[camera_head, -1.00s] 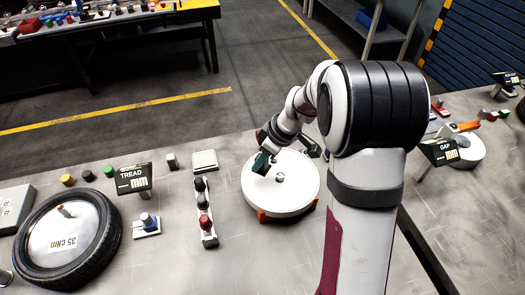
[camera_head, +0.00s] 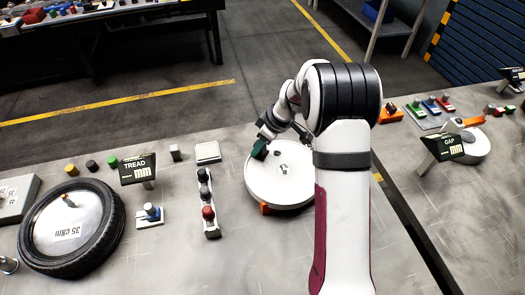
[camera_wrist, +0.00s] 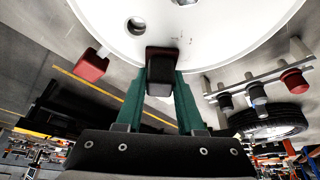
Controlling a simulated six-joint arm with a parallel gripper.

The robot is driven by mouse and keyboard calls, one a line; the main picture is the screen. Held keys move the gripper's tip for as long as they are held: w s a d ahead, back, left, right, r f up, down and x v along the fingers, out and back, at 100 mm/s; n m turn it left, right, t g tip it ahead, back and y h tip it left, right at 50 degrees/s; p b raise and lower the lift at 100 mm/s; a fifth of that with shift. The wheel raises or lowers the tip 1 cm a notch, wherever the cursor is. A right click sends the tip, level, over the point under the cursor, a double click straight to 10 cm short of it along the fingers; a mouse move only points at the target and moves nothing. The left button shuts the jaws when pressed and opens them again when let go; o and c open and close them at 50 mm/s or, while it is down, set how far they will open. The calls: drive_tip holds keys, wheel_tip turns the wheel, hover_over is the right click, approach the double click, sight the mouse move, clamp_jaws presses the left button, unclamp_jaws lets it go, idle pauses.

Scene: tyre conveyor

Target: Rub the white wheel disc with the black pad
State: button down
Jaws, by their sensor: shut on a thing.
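The white wheel disc (camera_head: 275,190) lies flat on the grey table, with a small hub at its middle. It fills the top of the wrist view (camera_wrist: 215,38). My gripper (camera_head: 259,149) is over the disc's far left part, close to the rim. In the wrist view its green fingers are shut on the black pad (camera_wrist: 160,72). The pad overlaps the disc near its edge; I cannot tell whether they touch. Small dark marks show on the disc beside the pad. The pad is hard to make out in the head view.
An orange-red block (camera_head: 264,208) sits at the disc's near rim; a red block (camera_wrist: 90,66) shows in the wrist view. A rack of knobs (camera_head: 208,205) stands left of the disc. A tyre (camera_head: 72,228) lies further left, near the TREAD sign (camera_head: 138,169).

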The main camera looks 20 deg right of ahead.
drive_tip(key=shift+w, duration=0.45)
drive_tip(key=shift+s+f, duration=0.1)
drive_tip(key=shift+s, duration=3.2)
drive_tip(key=shift+w+a, duration=0.15)
drive_tip(key=shift+a, duration=0.2)
drive_tip(key=shift+w, duration=3.1)
drive_tip(key=shift+s, duration=3.2)
wheel_tip(320, 180, up, 8)
drive_tip(key=shift+w+d, duration=0.1)
drive_tip(key=shift+d, duration=0.05)
